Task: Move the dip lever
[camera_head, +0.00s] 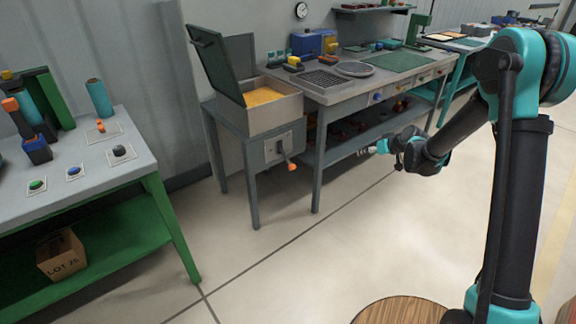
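A lever with an orange handle (291,165) sits on a grey plate (278,148) on the front of an open metal tank (277,113). The handle points down and slightly right. The tank holds something yellow-orange (263,96), and its dark green lid (216,62) stands raised. This looks like the dip lever, though no label is readable. My gripper (364,151) is to the right of the lever, in front of the workbench, and apart from the handle. Its fingers point left and are too small to show whether they are open. I see nothing held in it.
A grey-topped green table (75,184) at the left carries buttons and another orange-tipped lever (20,118) on a blue base. A cardboard box (61,255) is on its lower shelf. A workbench (325,94) adjoins the tank on the right. The floor (270,270) in front is clear.

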